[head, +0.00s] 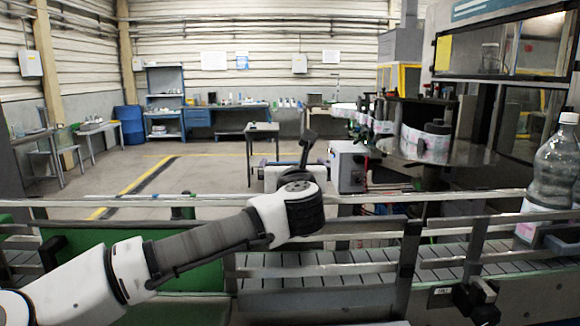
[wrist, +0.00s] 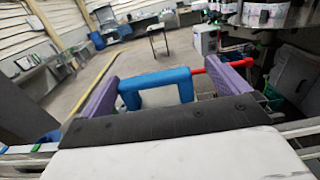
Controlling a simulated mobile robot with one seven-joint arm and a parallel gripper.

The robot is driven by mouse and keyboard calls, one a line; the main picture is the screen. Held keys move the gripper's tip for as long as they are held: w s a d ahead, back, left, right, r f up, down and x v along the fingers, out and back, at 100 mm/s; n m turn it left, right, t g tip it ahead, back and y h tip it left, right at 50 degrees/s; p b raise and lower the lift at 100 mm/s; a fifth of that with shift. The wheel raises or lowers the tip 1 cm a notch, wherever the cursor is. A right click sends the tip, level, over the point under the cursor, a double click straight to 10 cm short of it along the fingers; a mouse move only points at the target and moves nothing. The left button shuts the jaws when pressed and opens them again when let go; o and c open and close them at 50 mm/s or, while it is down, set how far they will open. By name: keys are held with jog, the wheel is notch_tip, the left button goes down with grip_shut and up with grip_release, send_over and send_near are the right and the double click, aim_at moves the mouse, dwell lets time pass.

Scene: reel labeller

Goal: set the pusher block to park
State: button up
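A blue, upside-down U-shaped piece (wrist: 155,80) shows in the wrist view, just ahead of my gripper; I take it for the pusher block, but no marking confirms this. A red rod (wrist: 214,68) runs from its right side towards the right finger. My gripper (wrist: 168,92) has two purple fingers spread wide apart, with the blue piece seen between them, nearer the left finger. Whether a finger touches it I cannot tell. In the head view my wrist, above the conveyor rail, mostly hides the gripper and blue piece. No park mark is readable.
A railed conveyor (head: 310,272) crosses the front. A grey box (head: 348,166) stands just right of my wrist. Label reels (head: 424,145) are on the machine at right. A large clear bottle (head: 556,166) stands at the far right. The floor behind is mostly open.

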jog(key=shift+s+a, duration=0.2)
jog(key=s+d+b, duration=0.1)
jog(key=s+b, duration=0.2)
jog(key=s, duration=1)
jog(key=shift+s+b, duration=0.2)
jog(key=shift+b, duration=0.15)
